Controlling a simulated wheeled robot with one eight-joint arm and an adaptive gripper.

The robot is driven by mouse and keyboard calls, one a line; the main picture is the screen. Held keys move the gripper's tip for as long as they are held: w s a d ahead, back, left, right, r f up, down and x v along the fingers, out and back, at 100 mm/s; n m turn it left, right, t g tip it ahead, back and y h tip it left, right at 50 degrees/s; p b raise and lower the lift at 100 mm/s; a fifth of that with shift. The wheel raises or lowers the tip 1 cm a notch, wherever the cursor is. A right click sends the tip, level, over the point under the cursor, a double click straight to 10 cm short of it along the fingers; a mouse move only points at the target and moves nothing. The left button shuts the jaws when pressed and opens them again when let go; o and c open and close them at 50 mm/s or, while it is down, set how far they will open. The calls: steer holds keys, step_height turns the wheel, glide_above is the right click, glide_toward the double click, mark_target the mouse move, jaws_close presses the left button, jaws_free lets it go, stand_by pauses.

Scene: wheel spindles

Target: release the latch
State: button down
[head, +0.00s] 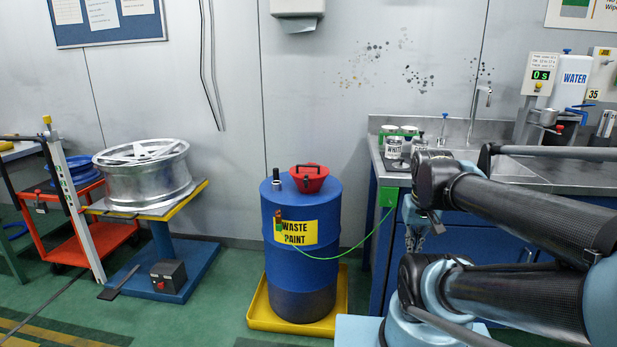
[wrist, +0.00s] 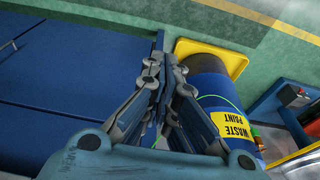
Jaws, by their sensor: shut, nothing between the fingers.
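The red lid's catch is not clear in that view.
The drum stands in a yellow tray (head: 257,314). A green cable (head: 352,246) runs from the drum to a green box on the cabinet (head: 508,220). A metal wheel (head: 143,178) rests on a stand at left. Green floor is clear between the stand and tray.

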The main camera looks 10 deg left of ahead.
steer(key=w+a+r, duration=0.3)
steer(key=w+r, duration=0.4)
steer(key=w, duration=0.2)
step_height(320, 180, up, 10)
steer(key=m+t+y, duration=0.1)
steer(key=m+t, duration=0.2)
steer(key=t, duration=0.1)
glide_above(306, 182)
steer(key=d, duration=0.3)
steer(key=shift+d+f, duration=0.1)
steer(key=shift+f, duration=0.1)
steer(key=x, duration=0.9)
steer(key=shift+f, duration=0.45)
steer(key=shift+s+a+f+g, duration=0.15)
steer(key=shift+s+a+f, duration=0.1)
steer(key=shift+s+f, duration=0.25)
steer(key=shift+s+a+f+g, duration=0.15)
steer(key=shift+s+a+f, duration=0.1)
steer(key=shift+s+f, duration=0.25)
steer(key=shift+s+a+f, duration=0.2)
steer(key=shift+s+f, duration=0.2)
steer(key=shift+s+d, duration=0.1)
